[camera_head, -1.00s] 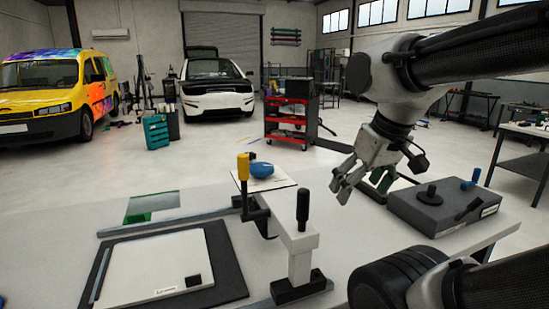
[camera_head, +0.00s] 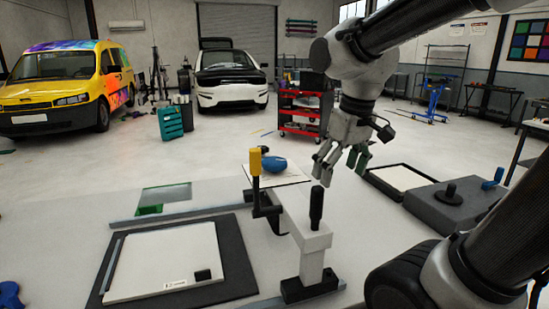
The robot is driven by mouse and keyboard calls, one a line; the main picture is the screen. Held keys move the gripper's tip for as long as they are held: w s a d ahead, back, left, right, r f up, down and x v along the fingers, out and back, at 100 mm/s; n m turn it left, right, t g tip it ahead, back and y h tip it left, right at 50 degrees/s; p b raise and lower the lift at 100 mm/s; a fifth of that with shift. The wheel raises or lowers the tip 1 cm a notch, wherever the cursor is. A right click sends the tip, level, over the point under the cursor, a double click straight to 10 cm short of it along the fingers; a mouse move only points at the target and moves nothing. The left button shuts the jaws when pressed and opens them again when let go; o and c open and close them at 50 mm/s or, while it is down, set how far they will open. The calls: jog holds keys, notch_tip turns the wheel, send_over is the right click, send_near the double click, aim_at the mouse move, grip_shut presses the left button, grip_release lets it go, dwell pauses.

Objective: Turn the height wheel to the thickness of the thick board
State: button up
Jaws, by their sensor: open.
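My gripper (camera_head: 340,166) is open and empty. It hangs above the table with its fingers pointing down, right of and behind a white clamp-like stand (camera_head: 312,255) with an upright black handle (camera_head: 316,207). A yellow-topped lever (camera_head: 256,163) stands at the stand's far end. A grey box (camera_head: 437,210) on the right carries a round black knob (camera_head: 450,194) and a blue knob (camera_head: 491,180). I cannot tell for sure which of these is the height wheel. A pale board (camera_head: 160,258) with a small label lies on a dark mat (camera_head: 234,258) at front left; I cannot tell its thickness.
A blue rounded object (camera_head: 274,165) lies on a white sheet (camera_head: 292,175) behind the stand. A black-framed pale panel (camera_head: 400,178) lies behind the grey box. A long grey rail (camera_head: 180,214) borders the mat's far side. The tabletop at far left is mostly clear.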

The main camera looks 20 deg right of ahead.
aim_at(274, 159)
jog(key=w+a+n, duration=0.3)
jog(key=w, duration=0.1)
jog(key=w+a+r+n+g, duration=0.1)
jog(key=w+a+n, duration=0.2)
jog(key=w, duration=0.2)
jog(key=w+a+r+n+g, duration=0.1)
jog(key=w+a+n, duration=0.2)
jog(key=w, duration=0.1)
jog(key=shift+w+a+n, duration=0.15)
jog(key=shift+w+n, duration=0.05)
jog(key=shift+n, duration=0.2)
jog(key=shift+w+a+r+n, duration=0.3)
jog(key=shift+w+n, duration=0.2)
jog(key=shift+n, duration=0.1)
jog(key=shift+w+a+r+n, duration=0.15)
jog(key=shift+w+r+n, duration=0.15)
jog(key=shift+w+n, duration=0.25)
notch_tip(274, 159, up, 3)
jog(key=n, duration=0.4)
jog(key=shift+w+f, duration=0.1)
jog(key=shift+w, duration=0.05)
jog(key=shift+s+f+n, duration=0.15)
jog(key=shift+s+n, duration=0.05)
jog(key=shift+n, duration=0.85)
jog(key=shift+f, duration=0.25)
notch_tip(274, 159, down, 7)
jog(key=shift+f, duration=0.1)
jog(key=c, duration=1)
